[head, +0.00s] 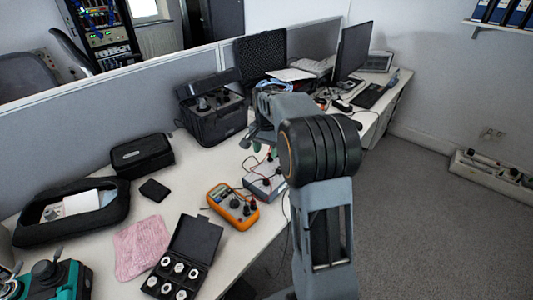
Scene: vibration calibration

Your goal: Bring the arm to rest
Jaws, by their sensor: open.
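My arm rises from the bottom centre of the head view and bends forward over the desk. My gripper (250,142) is small and partly hidden behind the thick dark joint of my arm. It is open, and I see nothing held in it. It appears above the desk, between the open black case and the orange multimeter; its exact height is hard to tell.
The desk (188,192) holds an orange multimeter (233,204) with leads, a grey box (264,181), an open black case (211,104), a weight set (184,258), a pink cloth (140,246) and a monitor (353,50). Floor (420,220) at right is clear.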

